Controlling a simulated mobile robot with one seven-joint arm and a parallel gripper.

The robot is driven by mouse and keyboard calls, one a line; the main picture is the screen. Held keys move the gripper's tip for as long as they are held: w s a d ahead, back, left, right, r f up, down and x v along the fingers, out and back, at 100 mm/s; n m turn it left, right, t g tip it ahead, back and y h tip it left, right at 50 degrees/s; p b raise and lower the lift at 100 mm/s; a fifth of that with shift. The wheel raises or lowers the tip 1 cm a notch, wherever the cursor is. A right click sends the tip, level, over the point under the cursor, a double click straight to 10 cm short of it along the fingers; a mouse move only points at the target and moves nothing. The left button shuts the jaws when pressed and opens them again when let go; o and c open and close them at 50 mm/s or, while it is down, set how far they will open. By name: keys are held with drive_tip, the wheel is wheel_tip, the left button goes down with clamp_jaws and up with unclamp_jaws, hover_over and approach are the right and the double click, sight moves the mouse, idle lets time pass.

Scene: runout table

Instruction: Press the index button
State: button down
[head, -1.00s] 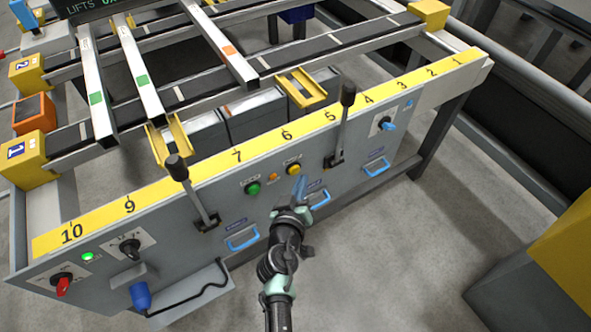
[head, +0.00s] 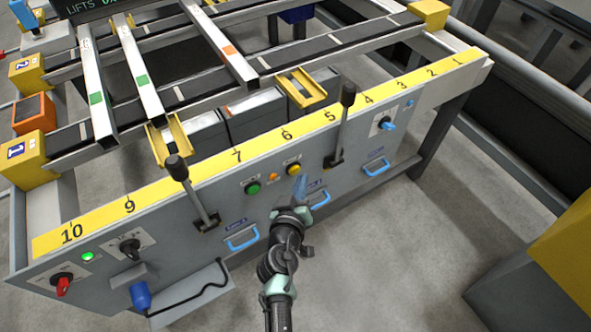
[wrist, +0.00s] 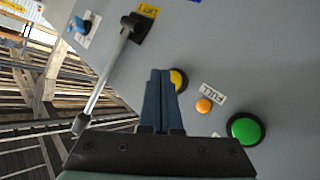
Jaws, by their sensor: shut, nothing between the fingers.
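A yellow push button (head: 293,169) and a green push button (head: 253,188) sit on the grey front panel. The labels above them are too small to read, so I cannot tell which is marked index. My gripper (head: 300,178) is shut and empty, its blue fingers just below and right of the yellow button in the head view. In the wrist view the fingers (wrist: 160,74) partly cover the yellow button (wrist: 181,80). The green button (wrist: 246,128) lies lower right there. I cannot tell whether the fingertips touch the panel.
A small orange lamp (head: 273,177) sits between the buttons; its label in the wrist view reads FULL. Black-knobbed levers stand left (head: 190,190) and right (head: 342,125) of the buttons. Blue drawer handles (head: 242,238) project below. A blue knob (head: 388,126) is farther right. Open floor lies in front.

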drive_tip(key=shift+w+a, duration=0.1)
drive_tip(key=shift+w, duration=0.05)
drive_tip(key=shift+w+a+b, duration=0.15)
drive_tip(key=shift+w+b, duration=0.05)
drive_tip(key=shift+b, duration=0.1)
drive_tip(key=shift+w+a+b, duration=0.35)
drive_tip(key=shift+w, duration=0.1)
idle(0.7)
drive_tip(key=shift+s, duration=0.1)
drive_tip(key=shift+s+d+p, duration=0.3)
drive_tip(key=shift+s+d, duration=0.25)
drive_tip(key=shift+s, duration=0.15)
drive_tip(key=shift+s+d+p, duration=0.4)
drive_tip(key=shift+s+d, duration=0.35)
drive_tip(key=shift+s, duration=0.3)
drive_tip(key=shift+s+d+p, duration=0.4)
drive_tip(key=shift+s+d, duration=0.35)
drive_tip(key=shift+s, duration=0.25)
